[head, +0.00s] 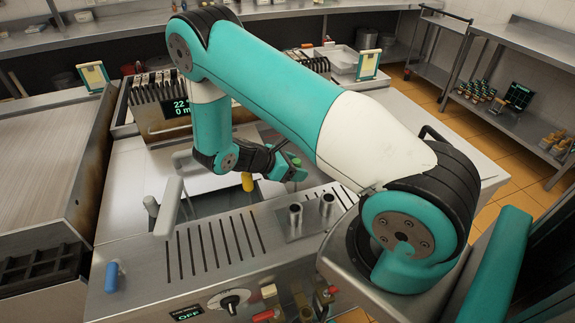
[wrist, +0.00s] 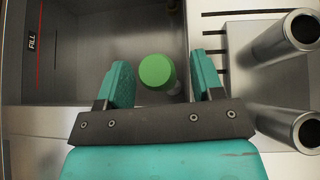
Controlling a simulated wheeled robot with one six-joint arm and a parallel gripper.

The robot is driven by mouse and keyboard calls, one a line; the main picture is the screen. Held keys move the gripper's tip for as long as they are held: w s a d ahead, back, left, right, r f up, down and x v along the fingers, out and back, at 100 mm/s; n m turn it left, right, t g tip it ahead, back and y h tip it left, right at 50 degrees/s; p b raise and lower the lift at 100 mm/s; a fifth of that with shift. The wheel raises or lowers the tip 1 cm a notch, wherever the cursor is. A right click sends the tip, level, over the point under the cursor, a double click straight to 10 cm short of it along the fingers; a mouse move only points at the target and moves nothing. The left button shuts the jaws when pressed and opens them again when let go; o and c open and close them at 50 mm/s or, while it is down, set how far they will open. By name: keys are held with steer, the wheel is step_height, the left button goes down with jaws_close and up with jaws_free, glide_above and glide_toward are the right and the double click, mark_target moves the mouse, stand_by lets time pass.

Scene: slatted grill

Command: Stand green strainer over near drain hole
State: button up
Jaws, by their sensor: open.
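The green strainer (wrist: 157,70) shows from above as a round green top in the wrist view, in the grey metal basin (wrist: 85,55). It lies between the two teal fingers of my gripper (wrist: 160,85), with gaps on both sides. My gripper is open and empty. In the head view my gripper (head: 288,174) is over the basin area, and a green patch (head: 296,162) beside it may be the strainer. A small grey form (wrist: 175,87) beside the green top is unclear. I cannot make out the near drain hole.
Two upright metal tubes (wrist: 292,35) stand on the counter beside the basin, close to my gripper. A yellow cylinder (head: 247,182) stands near my gripper in the head view. A grey lever handle (head: 170,205) rises at the basin's left. Slotted metal counter (head: 215,245) lies in front.

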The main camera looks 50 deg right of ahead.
steer(key=b+v, duration=0.3)
steer(key=v, duration=1.4)
steer(key=shift+b, duration=0.3)
steer(key=shift+w+a+r, duration=0.1)
steer(key=shift+a, duration=0.05)
